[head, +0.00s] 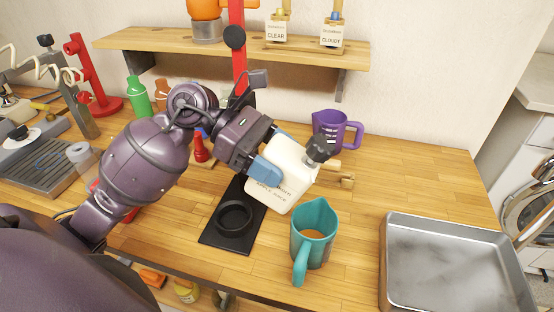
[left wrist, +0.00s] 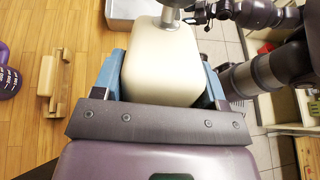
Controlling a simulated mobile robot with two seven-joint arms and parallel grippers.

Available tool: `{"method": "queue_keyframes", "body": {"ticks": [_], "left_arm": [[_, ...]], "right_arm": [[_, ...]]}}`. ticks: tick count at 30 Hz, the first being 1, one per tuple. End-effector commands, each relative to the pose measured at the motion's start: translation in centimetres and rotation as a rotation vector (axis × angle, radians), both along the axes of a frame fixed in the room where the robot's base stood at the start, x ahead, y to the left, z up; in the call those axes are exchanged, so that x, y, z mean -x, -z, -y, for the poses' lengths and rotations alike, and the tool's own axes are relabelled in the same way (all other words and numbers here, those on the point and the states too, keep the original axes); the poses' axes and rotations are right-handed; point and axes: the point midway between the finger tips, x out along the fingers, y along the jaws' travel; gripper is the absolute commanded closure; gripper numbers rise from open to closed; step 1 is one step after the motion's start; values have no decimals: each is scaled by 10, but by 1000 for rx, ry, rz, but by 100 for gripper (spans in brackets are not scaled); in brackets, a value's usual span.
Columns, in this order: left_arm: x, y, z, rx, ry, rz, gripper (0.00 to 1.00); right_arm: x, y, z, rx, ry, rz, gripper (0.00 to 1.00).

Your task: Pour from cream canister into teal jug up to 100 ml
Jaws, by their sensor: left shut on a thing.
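The cream canister (head: 283,178) is tilted to the right, its dark grey cap (head: 320,148) at the upper right. My left gripper (head: 272,165) is shut on its body with blue fingers. The left wrist view also shows the cream canister (left wrist: 160,65) between those fingers. The teal jug (head: 312,243) stands upright on the wooden counter, below and right of the canister, with its handle toward me. Orange-brown liquid shows inside it; its exact level is unreadable. No falling stream is visible.
A grey metal tray (head: 455,222) lies right of the jug. A black mat with a ring (head: 235,214) lies left of it. A purple jug (head: 337,131) and a small wooden stand (head: 345,180) are behind. A wooden shelf (head: 225,52) with bottles hangs above.

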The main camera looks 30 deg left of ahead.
Motion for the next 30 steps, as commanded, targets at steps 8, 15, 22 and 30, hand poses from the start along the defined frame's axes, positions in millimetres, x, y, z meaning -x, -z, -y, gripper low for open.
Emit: {"method": "queue_keyframes", "body": {"ticks": [8,15,22,30], "left_arm": [[1,-7,0,-22,-9,-2,74],[3,3,3,45,-39,4,74],[5,7,6,161,-79,27,74],[6,8,8,224,-99,41,74]], "right_arm": [[-7,-32,-2,-4,2,26,34],[-9,-35,-3,-8,3,36,34],[-6,-23,-3,-8,4,23,34],[-3,-13,-2,-6,3,11,34]]}}
